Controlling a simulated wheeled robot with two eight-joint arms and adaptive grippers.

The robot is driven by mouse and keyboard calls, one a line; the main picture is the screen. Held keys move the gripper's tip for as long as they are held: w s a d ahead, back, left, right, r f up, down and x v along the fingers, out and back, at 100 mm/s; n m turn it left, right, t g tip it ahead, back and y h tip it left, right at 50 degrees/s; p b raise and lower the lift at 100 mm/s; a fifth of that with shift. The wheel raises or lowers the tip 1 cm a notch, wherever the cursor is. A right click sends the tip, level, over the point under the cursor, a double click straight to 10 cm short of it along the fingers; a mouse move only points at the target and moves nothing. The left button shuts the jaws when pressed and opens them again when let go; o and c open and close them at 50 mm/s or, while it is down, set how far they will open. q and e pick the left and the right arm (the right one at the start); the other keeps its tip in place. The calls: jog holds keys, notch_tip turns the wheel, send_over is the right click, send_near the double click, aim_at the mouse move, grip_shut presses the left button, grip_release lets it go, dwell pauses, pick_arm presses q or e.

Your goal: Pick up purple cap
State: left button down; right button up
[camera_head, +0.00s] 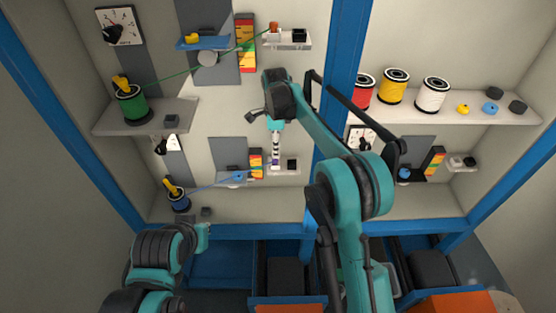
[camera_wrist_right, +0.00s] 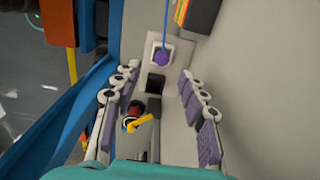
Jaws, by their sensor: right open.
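The purple cap (camera_wrist_right: 162,56) sits in a white square holder on a small white ledge (camera_wrist_right: 148,108) in the right wrist view, with a blue cable running up from it. In the head view a small purple spot (camera_head: 274,162) shows at the tip of my right gripper (camera_head: 276,150). My right gripper is open. In the wrist view its two grey-and-purple fingers (camera_wrist_right: 160,74) stand apart on either side of the ledge, with the cap between and just beyond the fingertips. It is not clear that they touch it.
A black block (camera_wrist_right: 155,84) sits beside the cap on the ledge, with a red and a yellow piece (camera_wrist_right: 139,122) nearer. A blue spool (camera_head: 179,201) feeds the blue cable at left. A blue upright post (camera_head: 341,65) stands to the right of my right gripper.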

aim_at(275, 162)
notch_tip(275, 162, down, 6)
jog(key=shift+w+a+r+b, duration=0.1)
jog(key=shift+w+a+b, duration=0.05)
jog(key=shift+b, duration=0.35)
jog(key=c, duration=0.9)
